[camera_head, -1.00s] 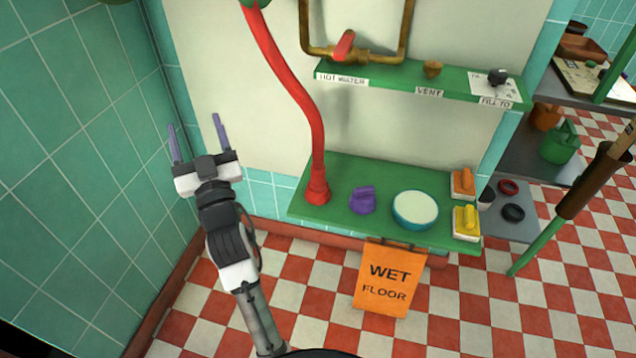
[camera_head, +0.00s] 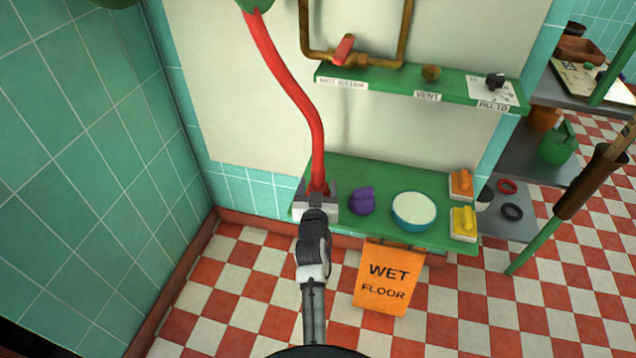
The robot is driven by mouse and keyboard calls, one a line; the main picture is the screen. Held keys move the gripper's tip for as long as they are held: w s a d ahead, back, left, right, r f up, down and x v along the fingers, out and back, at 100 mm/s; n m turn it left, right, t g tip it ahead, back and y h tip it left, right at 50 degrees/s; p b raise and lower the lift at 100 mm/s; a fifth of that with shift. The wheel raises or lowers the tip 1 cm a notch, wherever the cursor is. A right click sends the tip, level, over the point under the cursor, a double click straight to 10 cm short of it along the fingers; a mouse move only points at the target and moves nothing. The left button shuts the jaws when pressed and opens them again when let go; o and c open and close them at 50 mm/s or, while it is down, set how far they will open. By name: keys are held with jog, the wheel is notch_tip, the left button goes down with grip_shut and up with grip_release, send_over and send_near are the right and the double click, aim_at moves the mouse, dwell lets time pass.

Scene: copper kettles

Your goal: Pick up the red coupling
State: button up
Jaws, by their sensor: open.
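The red coupling (camera_head: 319,187) is at the lower end of a red hose (camera_head: 303,95), at the left end of the green lower shelf (camera_head: 365,225). My gripper (camera_head: 316,196) is right at the coupling in the head view, in front of its lower part. The gripper is open. Its body hides the coupling's base and most of the fingers, so I cannot tell whether they touch the coupling or stand to either side of it.
To the right on the shelf are a purple piece (camera_head: 361,200), a blue-rimmed bowl (camera_head: 414,211), an orange block (camera_head: 461,184) and a yellow block (camera_head: 464,222). A labelled upper shelf (camera_head: 400,84) is above. An orange wet floor sign (camera_head: 387,279) hangs below. A tiled wall (camera_head: 80,150) stands left.

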aim_at(319, 170)
jog(key=shift+w+d+p, duration=0.15)
jog(key=shift+w+p, duration=0.6)
jog(key=shift+w, duration=2.25)
jog(key=c, duration=1)
jog(key=shift+r, duration=0.1)
notch_tip(319, 170, up, 20)
